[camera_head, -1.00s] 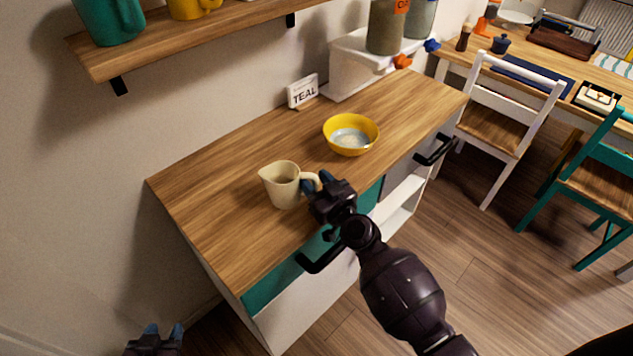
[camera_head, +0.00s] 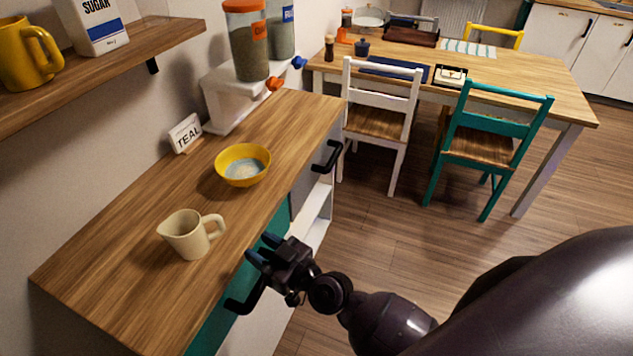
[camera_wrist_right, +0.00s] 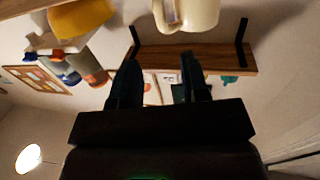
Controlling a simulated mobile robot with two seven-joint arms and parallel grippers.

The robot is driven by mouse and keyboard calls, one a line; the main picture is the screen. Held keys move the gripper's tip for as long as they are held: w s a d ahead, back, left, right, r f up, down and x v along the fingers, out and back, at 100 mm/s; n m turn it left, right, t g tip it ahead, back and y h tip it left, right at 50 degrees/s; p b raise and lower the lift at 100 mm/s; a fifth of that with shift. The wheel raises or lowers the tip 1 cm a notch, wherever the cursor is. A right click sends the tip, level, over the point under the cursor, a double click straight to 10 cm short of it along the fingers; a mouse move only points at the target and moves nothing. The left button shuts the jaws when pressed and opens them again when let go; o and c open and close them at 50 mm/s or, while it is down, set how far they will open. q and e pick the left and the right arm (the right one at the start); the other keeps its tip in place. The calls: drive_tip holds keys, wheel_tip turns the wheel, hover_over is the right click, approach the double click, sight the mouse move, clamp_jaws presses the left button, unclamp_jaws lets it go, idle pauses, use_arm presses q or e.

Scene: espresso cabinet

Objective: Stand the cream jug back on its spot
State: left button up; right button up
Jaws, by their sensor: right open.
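The cream jug (camera_head: 187,236) stands upright on the wooden cabinet top, its handle toward the right and its spout toward the left. In the right wrist view the jug (camera_wrist_right: 190,12) shows at the top edge, partly cut off. My right gripper (camera_head: 262,254) is open and empty, at the cabinet's front edge to the right of the jug and apart from it. Its open fingers (camera_wrist_right: 160,85) also show in the right wrist view with nothing between them. My left gripper does not show now.
A yellow bowl (camera_head: 243,177) with pale contents stands behind the jug. A shelf (camera_head: 100,72) overhangs at left. Black handles (camera_head: 327,157) stick out in front. Chairs (camera_head: 378,125) stand beyond.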

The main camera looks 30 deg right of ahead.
drive_tip(key=s+d+f+m+g+h, duration=0.2)
drive_tip(key=s+d+f+h, duration=0.2)
drive_tip(key=s+d+f, duration=0.2)
drive_tip(key=s+d+f+m+g+h, duration=0.2)
drive_tip(key=s+d+f+h, duration=0.2)
drive_tip(key=s+d, duration=0.5)
wheel_tip(320, 180, down, 2)
drive_tip(key=shift+s+d+f+g, duration=0.1)
drive_tip(key=shift+s+d+g, duration=0.25)
drive_tip(key=shift+d, duration=0.3)
